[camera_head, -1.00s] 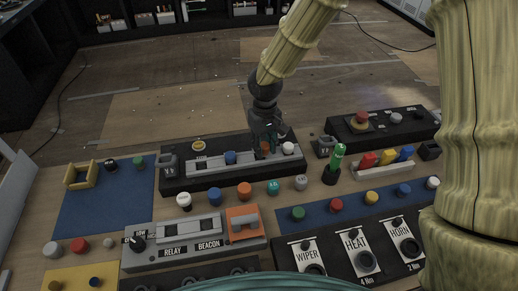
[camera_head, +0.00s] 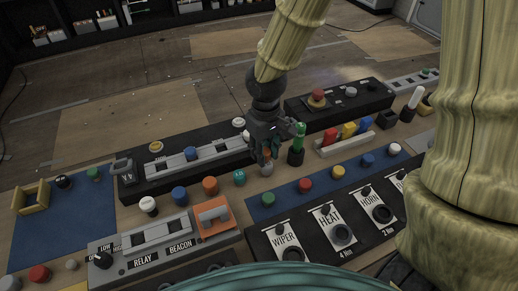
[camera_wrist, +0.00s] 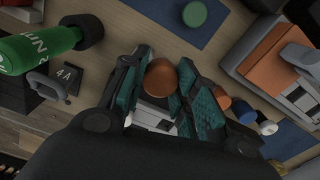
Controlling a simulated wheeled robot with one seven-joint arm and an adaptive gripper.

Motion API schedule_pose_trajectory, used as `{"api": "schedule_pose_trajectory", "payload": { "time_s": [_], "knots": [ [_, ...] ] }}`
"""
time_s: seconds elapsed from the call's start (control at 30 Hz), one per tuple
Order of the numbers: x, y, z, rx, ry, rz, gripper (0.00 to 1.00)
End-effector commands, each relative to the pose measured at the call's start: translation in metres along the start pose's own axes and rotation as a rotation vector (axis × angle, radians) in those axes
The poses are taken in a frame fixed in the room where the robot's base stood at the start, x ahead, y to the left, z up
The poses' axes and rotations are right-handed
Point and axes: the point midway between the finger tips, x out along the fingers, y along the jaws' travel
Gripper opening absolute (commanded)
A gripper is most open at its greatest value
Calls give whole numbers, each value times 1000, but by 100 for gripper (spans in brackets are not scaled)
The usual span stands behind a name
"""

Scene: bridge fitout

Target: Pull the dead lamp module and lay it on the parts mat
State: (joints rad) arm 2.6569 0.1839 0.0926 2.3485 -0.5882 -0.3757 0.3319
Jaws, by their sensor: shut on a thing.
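My gripper (camera_head: 264,150) is shut on an orange-capped lamp module (camera_wrist: 160,77). The cap sits between the teal finger pads in the wrist view, with a pale grey body below it. In the head view the fingers mostly hide the module. The gripper is in front of the right end of the lamp strip (camera_head: 215,154), beside the green marker (camera_head: 299,130). A blue mat (camera_head: 60,222) lies at the left and another blue mat (camera_head: 325,186) at the right; I cannot tell which is the parts mat.
Loose coloured caps, including an orange one (camera_head: 210,185), stand in front of the strip. The relay and beacon panel (camera_head: 160,252) and the labelled switch panel (camera_head: 330,220) are nearer. A rack of coloured pieces (camera_head: 348,142) stands at the right. The left mat has bare room.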

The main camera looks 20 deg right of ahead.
Motion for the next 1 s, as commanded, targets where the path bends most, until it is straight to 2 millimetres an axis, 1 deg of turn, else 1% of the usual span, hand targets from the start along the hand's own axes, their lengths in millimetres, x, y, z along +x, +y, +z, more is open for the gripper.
{"api": "schedule_pose_trajectory", "payload": {
  "time_s": [0.03, 0.1, 0.63, 1.0],
  "knots": [
    [-6, 0, 0, 0, 0, 0, 13],
    [-10, 0, 0, 1, 0, 0, 13],
    [-36, 0, 0, 0, 0, 1, 13],
    [-36, 0, 0, 0, 0, 1, 13]
  ]
}}
